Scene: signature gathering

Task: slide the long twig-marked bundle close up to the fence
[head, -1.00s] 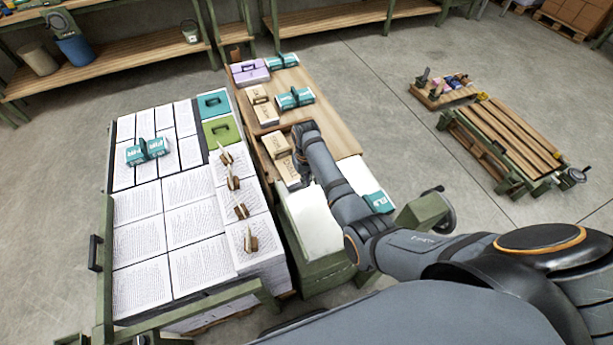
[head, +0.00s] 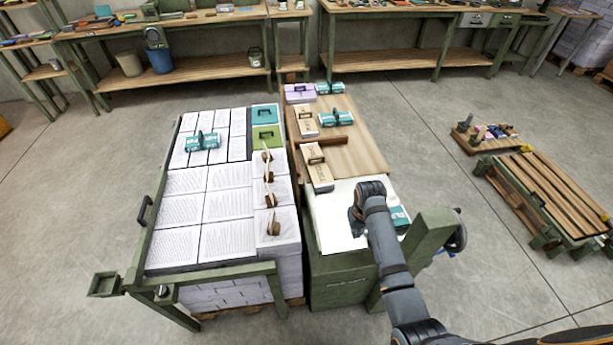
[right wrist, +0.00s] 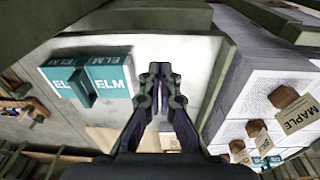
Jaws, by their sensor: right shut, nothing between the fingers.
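A long tan bundle (head: 318,172) with a dark mark, too small to read, lies on the left part of the bench, at the edge of the white surface. A second tan bundle (head: 305,121) lies farther back. A raised brown wooden strip, which looks like the fence (head: 292,135), runs along the bench's left edge. My right gripper (head: 357,222) is over the white surface, to the right of and nearer than the long bundle, apart from it. In the right wrist view its fingers (right wrist: 161,70) are shut and empty. My left gripper is out of view.
A teal ELM bundle (right wrist: 88,78) lies beside my right gripper. Another teal bundle (head: 337,119) and a purple bundle (head: 299,93) lie farther back. A short brown bar (head: 322,141) crosses between the tan bundles. Stacked printed sheets (head: 229,240) stand left of the bench.

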